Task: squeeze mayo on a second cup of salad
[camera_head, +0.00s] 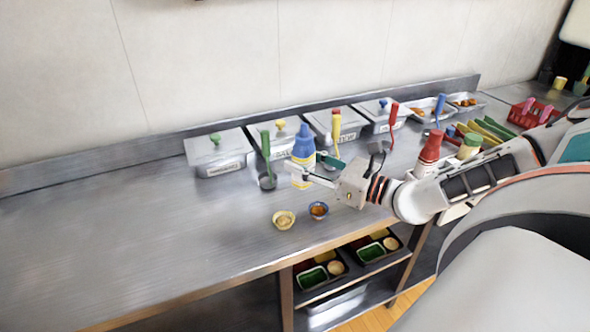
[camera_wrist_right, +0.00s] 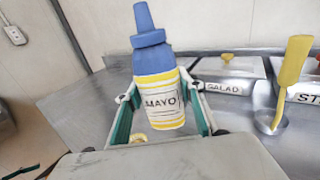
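The mayo bottle (camera_head: 303,146), with a blue cap and a yellow-and-white label, stands on the steel counter. In the right wrist view the mayo bottle (camera_wrist_right: 163,98) appears between the finger pads, slightly tilted. My right gripper (camera_head: 312,169) is at the bottle with its fingers spread on either side. A gap shows beside the bottle, and firm contact cannot be seen. My left gripper is out of view.
Lidded steel containers (camera_head: 218,152) line the back wall. A green-handled ladle (camera_head: 266,160) stands left of the bottle, and a red bottle (camera_head: 430,147) stands right. Bento trays (camera_head: 313,278) with filled compartments sit on the shelf below. The counter's left side is clear.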

